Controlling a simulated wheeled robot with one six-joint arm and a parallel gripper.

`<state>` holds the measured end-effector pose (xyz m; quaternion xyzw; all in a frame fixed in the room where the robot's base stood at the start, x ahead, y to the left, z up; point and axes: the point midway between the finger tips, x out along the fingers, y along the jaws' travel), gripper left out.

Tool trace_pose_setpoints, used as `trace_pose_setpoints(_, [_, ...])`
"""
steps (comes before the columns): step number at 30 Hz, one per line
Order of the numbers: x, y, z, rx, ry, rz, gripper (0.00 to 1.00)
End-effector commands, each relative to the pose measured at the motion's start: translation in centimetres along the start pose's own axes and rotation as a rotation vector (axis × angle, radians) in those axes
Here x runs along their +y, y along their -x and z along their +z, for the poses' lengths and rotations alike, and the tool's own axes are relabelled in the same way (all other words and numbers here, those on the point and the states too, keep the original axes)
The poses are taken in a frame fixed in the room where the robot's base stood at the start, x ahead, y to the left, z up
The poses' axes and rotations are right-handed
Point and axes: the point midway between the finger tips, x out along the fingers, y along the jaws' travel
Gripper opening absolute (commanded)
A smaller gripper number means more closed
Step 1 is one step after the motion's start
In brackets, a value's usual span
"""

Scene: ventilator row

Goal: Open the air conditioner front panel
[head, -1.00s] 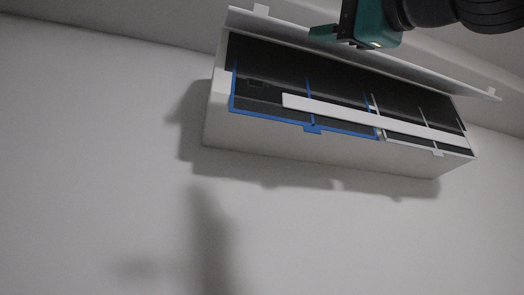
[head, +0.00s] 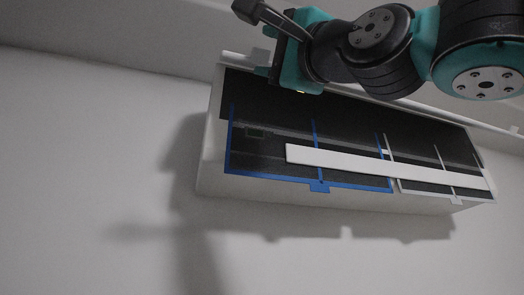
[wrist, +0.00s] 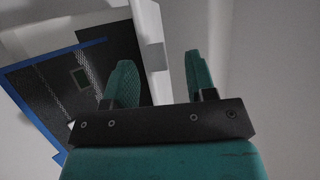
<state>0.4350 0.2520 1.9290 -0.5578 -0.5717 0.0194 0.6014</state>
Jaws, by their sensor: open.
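The air conditioner (head: 330,200) is a long white box high on the wall. Its front panel (head: 236,58) is swung up and stands open along the top, partly hidden behind my arm. The dark interior with a blue-framed filter (head: 319,186) shows below it. My gripper (head: 263,70) is open at the panel's left end. In the wrist view, the two teal fingers of my gripper (wrist: 160,78) stand apart, with the panel's white edge (wrist: 152,50) between or just beyond them. I cannot tell whether they touch it.
A white bar (head: 385,165) runs across the filters. A second, white-framed filter (head: 440,190) sits at the right. My arm covers the top right of the unit. The wall (head: 90,150) left of and below the unit is bare.

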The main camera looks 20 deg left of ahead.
Motion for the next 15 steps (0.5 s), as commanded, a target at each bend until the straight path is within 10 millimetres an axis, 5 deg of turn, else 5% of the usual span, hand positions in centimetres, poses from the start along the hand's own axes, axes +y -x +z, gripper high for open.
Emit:
trace_pose_setpoints(6, [-0.2, -2.7, -0.1, 0.0, 0.0, -0.001, 0.51])
trace_pose_setpoints(15, [0.0, -3.0, 0.0, 0.0, 0.0, -0.001, 0.51])
